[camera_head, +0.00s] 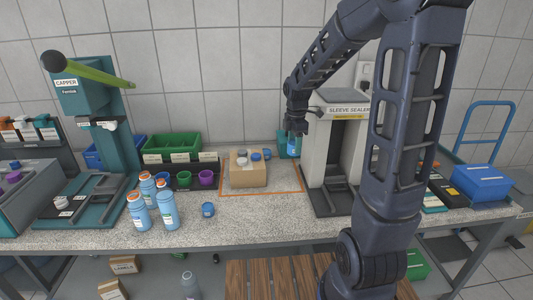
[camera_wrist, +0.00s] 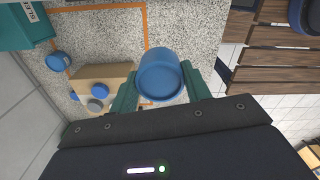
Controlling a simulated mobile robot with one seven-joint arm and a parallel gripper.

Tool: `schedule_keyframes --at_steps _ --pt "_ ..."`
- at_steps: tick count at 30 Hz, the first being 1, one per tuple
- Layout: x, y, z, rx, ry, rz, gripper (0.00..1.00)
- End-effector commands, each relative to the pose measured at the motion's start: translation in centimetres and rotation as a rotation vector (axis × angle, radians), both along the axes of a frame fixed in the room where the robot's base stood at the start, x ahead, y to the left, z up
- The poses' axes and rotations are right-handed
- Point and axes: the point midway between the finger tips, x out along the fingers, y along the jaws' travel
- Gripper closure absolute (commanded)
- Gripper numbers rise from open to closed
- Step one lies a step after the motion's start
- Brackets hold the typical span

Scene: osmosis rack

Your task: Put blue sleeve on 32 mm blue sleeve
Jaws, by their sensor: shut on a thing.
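My gripper (camera_head: 295,134) is shut on a round, cup-like blue sleeve (camera_wrist: 160,76), which sits between its teal fingers (camera_wrist: 160,92) in the wrist view. It is held up off the counter, right of the cardboard box (camera_head: 248,174). In the head view the held sleeve (camera_head: 292,146) is small and partly hidden by the gripper. A second small blue round piece (camera_head: 267,154) stands by the box's back right; it also shows in the wrist view (camera_wrist: 58,61). Another blue piece (camera_head: 208,210) stands at the counter front. I cannot tell which is the 32 mm sleeve.
The box carries several blue and whitish caps on top and stands inside an orange outline (camera_head: 262,194). The sleeve sealer (camera_head: 349,150) stands close to the right of my gripper. Blue bottles (camera_head: 166,205) and bins stand left. The counter front is mostly clear.

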Motion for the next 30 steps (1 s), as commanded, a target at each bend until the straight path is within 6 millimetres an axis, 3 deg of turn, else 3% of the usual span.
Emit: schedule_keyframes --at_steps 12,23,30 --pt "0.0 0.0 7.2 0.002 -0.003 0.001 0.78" --pt "4.5 1.1 7.9 -0.001 0.002 0.005 0.78" --pt "9.8 2.4 8.7 -0.002 0.002 0.009 0.78"
